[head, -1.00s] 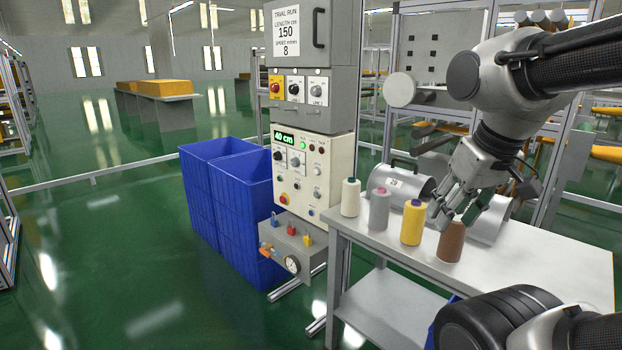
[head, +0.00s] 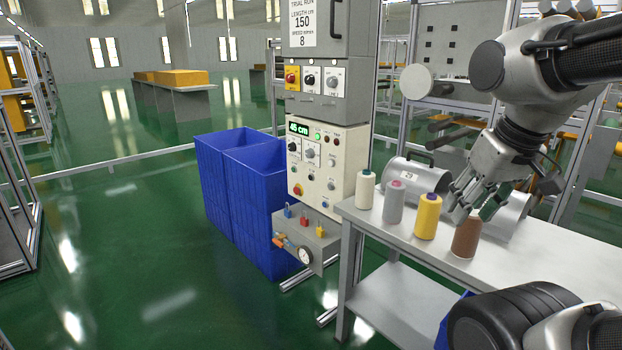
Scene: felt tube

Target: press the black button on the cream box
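The cream box (head: 348,168) is the control panel on the grey machine tower, left of the table. Its face carries a lit green display (head: 298,128), knobs and several small buttons. A small dark round control (head: 337,140) sits near its top right; I cannot tell its colour surely, nor which control is the black button. My gripper (head: 470,208) is right of the box, well apart from it, over the table. Its fingers look spread and hold nothing visible. They point down near the top of a brown spool (head: 467,238); whether they touch it is unclear.
A cream spool (head: 365,190), a grey spool (head: 394,202) and a yellow spool (head: 428,216) stand on the white table (head: 555,252) between gripper and box. A metal cylinder (head: 408,174) lies behind them. Blue bins (head: 262,200) stand left of the tower. Open green floor lies further left.

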